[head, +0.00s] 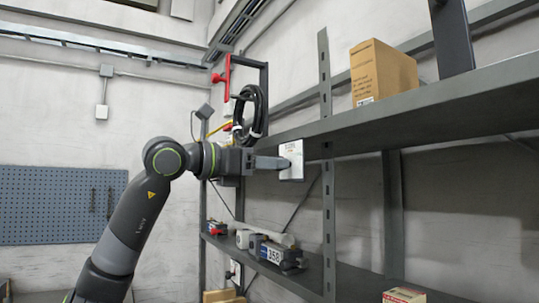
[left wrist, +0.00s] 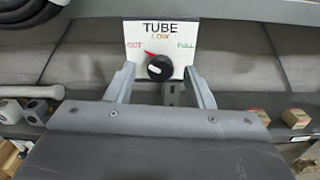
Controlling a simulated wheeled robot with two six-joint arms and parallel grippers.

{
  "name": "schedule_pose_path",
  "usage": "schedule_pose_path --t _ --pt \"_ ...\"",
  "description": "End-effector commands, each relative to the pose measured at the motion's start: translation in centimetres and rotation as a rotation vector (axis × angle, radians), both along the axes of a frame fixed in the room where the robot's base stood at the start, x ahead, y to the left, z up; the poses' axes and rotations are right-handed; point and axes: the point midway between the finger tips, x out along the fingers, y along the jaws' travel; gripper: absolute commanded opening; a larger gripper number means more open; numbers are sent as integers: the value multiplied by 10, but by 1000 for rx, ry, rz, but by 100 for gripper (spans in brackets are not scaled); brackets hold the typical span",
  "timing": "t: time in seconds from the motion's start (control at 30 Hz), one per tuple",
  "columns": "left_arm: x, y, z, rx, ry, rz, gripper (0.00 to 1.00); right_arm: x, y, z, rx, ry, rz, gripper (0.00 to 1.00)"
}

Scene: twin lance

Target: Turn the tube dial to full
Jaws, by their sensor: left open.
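The tube dial (left wrist: 159,68) is a round black knob with a white mark and a red pointer. It sits on a white plate (left wrist: 185,30) reading TUBE, LOW, a red word at left that looks like OUT, and a green FULL at right. The red pointer points up and left, toward the red word. In the head view the plate (head: 291,172) hangs at the shelf's front edge, its knob hidden. My left gripper (left wrist: 161,84) is open, its fingers to either side of the knob, apart from it. It also shows in the head view (head: 272,162). My right gripper is not in view.
A grey shelf board (head: 430,118) runs just above the plate, with a cardboard box (head: 382,70) on it. A black coiled hose (head: 248,115) hangs at left of the plate. A lower shelf (head: 350,280) holds tools and small boxes. A slotted upright (head: 326,200) stands at right.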

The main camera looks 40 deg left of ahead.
Motion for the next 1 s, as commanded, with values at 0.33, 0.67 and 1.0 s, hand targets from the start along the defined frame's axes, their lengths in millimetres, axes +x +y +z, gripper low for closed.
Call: schedule_pose_path --t 0.33,0.67,1.0 --pt "7 -2 -1 0 0 1 48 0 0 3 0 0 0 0" --pt "7 -2 0 0 0 1 14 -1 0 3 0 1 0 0" --pt "7 -2 0 24 -7 1 4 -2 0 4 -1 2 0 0"
